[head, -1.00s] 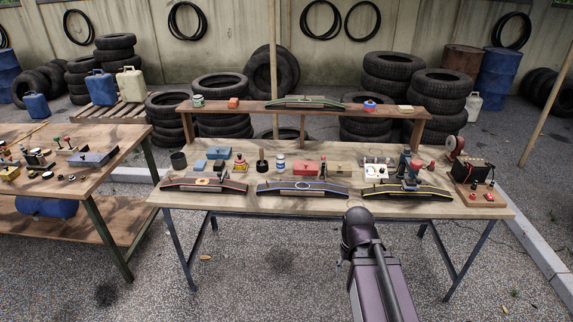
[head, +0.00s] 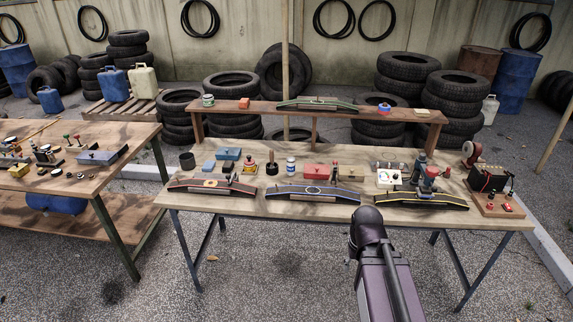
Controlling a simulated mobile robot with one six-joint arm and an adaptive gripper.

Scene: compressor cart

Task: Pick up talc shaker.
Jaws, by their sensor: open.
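A small white container with a blue band (head: 291,165) stands upright near the middle of the workbench (head: 270,206). It looks like the talc shaker, though its label is too small to read. It stands between a dark round-based thing with an upright handle (head: 272,166) on its left and a red box (head: 317,171) on its right. My dark arm shows at the lower right, in front of the bench. My gripper's fingers are not visible, and nothing is seen touching the container.
Three long curved holders (head: 318,194) line the bench's front edge, before the container. A raised shelf (head: 350,115) runs behind it, bearing a green-and-white can (head: 208,100). A cluttered second table (head: 100,190) stands left. Open gravel lies in front.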

